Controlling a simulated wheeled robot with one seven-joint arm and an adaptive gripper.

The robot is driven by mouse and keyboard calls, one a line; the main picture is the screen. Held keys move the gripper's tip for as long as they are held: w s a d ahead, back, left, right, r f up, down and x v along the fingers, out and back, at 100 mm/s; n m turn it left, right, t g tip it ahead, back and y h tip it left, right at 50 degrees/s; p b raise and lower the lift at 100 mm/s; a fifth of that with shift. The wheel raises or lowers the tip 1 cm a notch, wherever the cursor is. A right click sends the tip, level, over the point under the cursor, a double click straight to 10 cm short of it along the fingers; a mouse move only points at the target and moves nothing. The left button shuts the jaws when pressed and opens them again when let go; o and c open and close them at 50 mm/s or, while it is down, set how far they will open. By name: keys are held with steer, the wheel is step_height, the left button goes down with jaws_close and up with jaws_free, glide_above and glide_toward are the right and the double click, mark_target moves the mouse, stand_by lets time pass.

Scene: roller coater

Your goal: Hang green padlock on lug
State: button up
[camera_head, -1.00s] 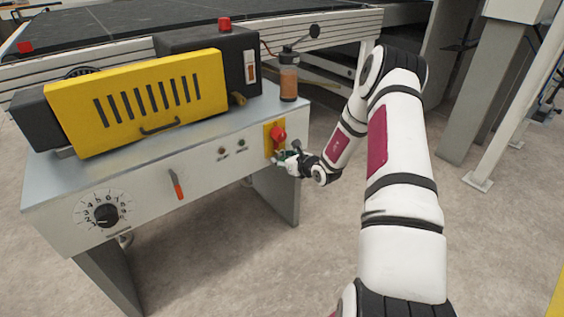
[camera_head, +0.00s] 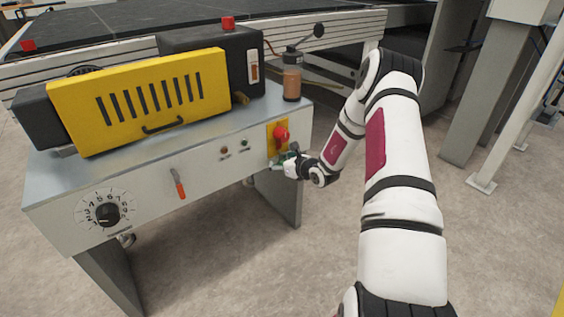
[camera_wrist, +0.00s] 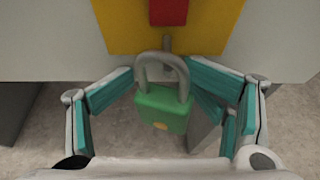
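The green padlock (camera_wrist: 162,108) hangs upright, slightly tilted, in the middle of the wrist view, its grey shackle (camera_wrist: 142,72) on top. My gripper (camera_wrist: 161,84) has its teal-padded fingers on both sides of the padlock, their tips close against it; it looks shut on it, though exact contact is partly hidden. The lug (camera_wrist: 167,43) is a small grey metal piece below the red switch, at the yellow plate's lower edge. The shackle's top overlaps it in the picture; whether the shackle is around the lug or in front cannot be told. My gripper (camera_head: 287,161) is small in the head view.
The red switch (camera_head: 281,135) sits on the yellow plate (camera_wrist: 215,25) on the machine's grey front panel (camera_head: 140,195). A bottle (camera_head: 291,82) stands on the machine's top near the right corner. A red-handled lever (camera_head: 178,185) is further left.

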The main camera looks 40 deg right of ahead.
steer(key=shift+d+r, duration=0.15)
steer(key=shift+r, duration=0.15)
steer(key=shift+s+r, duration=0.1)
steer(key=shift+s, duration=0.1)
steer(key=v, duration=1.1)
steer(key=shift+s, duration=0.25)
